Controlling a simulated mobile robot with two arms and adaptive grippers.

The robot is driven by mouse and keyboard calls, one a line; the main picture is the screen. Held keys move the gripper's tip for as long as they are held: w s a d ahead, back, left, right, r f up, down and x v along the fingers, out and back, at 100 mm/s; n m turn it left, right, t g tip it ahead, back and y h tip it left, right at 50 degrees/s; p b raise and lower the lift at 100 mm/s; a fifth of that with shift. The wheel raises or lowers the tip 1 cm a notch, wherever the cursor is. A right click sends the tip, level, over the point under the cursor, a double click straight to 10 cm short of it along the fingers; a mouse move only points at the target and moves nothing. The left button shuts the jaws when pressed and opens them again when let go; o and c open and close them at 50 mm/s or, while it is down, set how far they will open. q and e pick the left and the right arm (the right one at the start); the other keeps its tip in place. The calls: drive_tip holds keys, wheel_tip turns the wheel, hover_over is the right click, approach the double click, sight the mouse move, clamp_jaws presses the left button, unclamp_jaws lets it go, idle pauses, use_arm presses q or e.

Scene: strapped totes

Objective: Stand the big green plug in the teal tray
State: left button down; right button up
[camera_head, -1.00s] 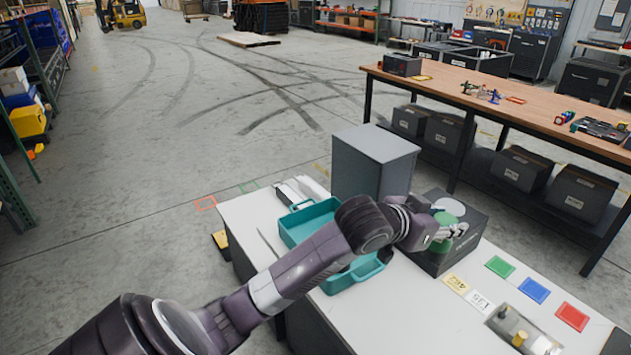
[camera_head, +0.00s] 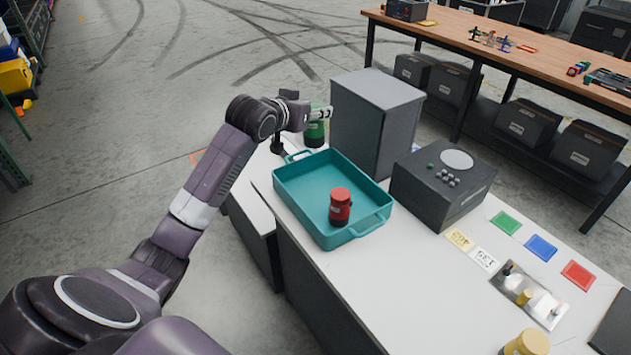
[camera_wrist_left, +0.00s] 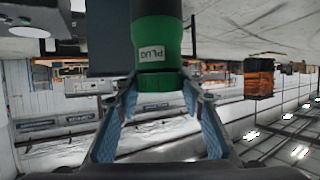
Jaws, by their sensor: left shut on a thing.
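My left gripper (camera_head: 320,112) is shut on the green plug (camera_head: 314,132), which hangs roughly upright beyond the back end of the teal tray (camera_head: 362,233) in the head view. In the left wrist view the green plug (camera_wrist_left: 158,45), with a white PLUG label, sits between the fingers of the left gripper (camera_wrist_left: 160,92). A red plug (camera_head: 340,207) stands in the near part of the tray. The rest of the tray floor is bare. My right gripper is not in view.
A tall grey box (camera_head: 372,125) stands right beside the held plug. A dark box with a round pale disc (camera_head: 440,190) is to the tray's right. Coloured squares, labelled cards, a metal plate (camera_head: 528,297) and a yellow plug (camera_head: 527,343) lie further right.

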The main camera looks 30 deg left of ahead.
use_arm(q)
wheel_tip(320, 180, down, 18)
drive_tip(key=p, duration=0.2)
drive_tip(key=shift+r, duration=0.15)
drive_tip(key=c, duration=1.4)
unclamp_jaws()
drive_tip(key=shift+f, duration=0.2)
drive_tip(key=shift+o, duration=0.5)
drive_tip(key=shift+r, duration=0.15)
drive_tip(key=b+v, duration=0.1)
drive_tip(key=v, duration=1.1)
drive_tip(key=shift+d+r, duration=0.1)
